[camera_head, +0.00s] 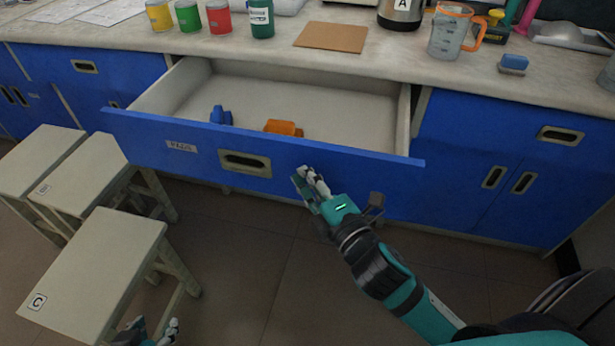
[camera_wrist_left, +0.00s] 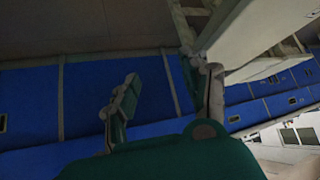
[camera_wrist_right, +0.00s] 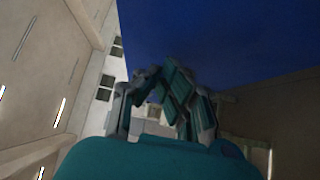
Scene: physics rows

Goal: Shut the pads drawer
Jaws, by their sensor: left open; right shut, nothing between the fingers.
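The pads drawer (camera_head: 262,158) is pulled out from the blue bench, with a label at its left and a recessed handle (camera_head: 245,163) in its blue front. Inside lie a blue object (camera_head: 221,116) and an orange object (camera_head: 284,128). My right gripper (camera_head: 308,178) is shut and empty, close to the drawer front, to the right of the handle and a little below it. I cannot tell whether it touches. In the right wrist view its fingers (camera_wrist_right: 170,90) are together beside the blue panel. My left gripper (camera_head: 158,328) is low near the stools; its fingers (camera_wrist_left: 165,95) are apart and empty.
Several stools stand at the left, the nearest marked C (camera_head: 95,262). On the worktop (camera_head: 340,62) are coloured cans, a brown board (camera_head: 331,37), a measuring jug (camera_head: 448,35) and a blue block (camera_head: 513,63). The floor below the drawer is clear.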

